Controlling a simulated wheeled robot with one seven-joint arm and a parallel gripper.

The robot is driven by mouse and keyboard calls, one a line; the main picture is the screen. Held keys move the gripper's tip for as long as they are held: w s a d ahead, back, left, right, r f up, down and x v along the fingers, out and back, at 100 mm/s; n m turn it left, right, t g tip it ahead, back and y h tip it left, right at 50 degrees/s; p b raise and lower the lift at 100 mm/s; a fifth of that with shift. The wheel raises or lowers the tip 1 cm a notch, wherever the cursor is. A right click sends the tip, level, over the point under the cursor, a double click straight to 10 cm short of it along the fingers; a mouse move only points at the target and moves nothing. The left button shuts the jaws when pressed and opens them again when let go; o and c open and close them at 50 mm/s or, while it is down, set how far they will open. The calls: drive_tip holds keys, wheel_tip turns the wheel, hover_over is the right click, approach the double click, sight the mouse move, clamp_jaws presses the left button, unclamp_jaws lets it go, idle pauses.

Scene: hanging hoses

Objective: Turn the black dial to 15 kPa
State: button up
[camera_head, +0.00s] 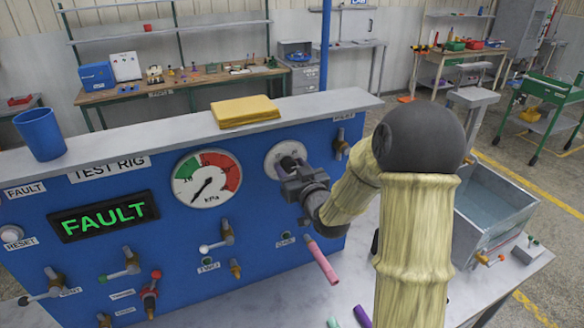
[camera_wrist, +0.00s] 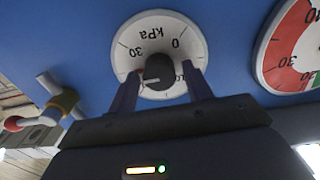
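The black dial (camera_wrist: 159,70) sits on a round white scale plate on the blue panel. In the wrist view the scale appears upside down, with 0 at upper right and 30 at left; other numbers are partly hidden. A pale mark on the dial points left, below the 30; its exact reading is unclear. My gripper (camera_wrist: 160,82) is open, one finger on each side of the dial, with small gaps seeming to show. In the head view, my gripper (camera_head: 289,168) covers part of the scale plate (camera_head: 273,156), and the dial is mostly hidden.
A red, white and green kPa gauge (camera_head: 207,178) is left of the dial, its needle pointing lower left. A display (camera_head: 103,216) reads FAULT in green. Valve levers (camera_head: 218,239) project below. A yellow case (camera_head: 245,111) and blue cup (camera_head: 41,134) stand on the panel's ledge.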

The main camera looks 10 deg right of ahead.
drive_tip(key=c, duration=0.8)
drive_tip(key=shift+f+n+b, duration=0.2)
drive_tip(key=shift+n+b, duration=0.2)
drive_tip(key=shift+b, duration=0.5)
drive_tip(key=n+b, duration=0.1)
drive_tip(key=b, duration=0.2)
drive_tip(key=shift+f, duration=0.1)
drive_tip(key=n+b, duration=0.4)
drive_tip(key=b, duration=0.3)
drive_tip(key=shift+a+f, duration=0.1)
drive_tip(key=n+b, duration=0.6)
drive_tip(key=b, duration=0.3)
drive_tip(key=shift+b, duration=0.35)
drive_tip(key=n+b, duration=0.3)
drive_tip(key=b, duration=0.1)
drive_tip(key=shift+n, duration=0.4)
drive_tip(key=shift+n+b, duration=1)
drive_tip(key=shift+r, duration=0.2)
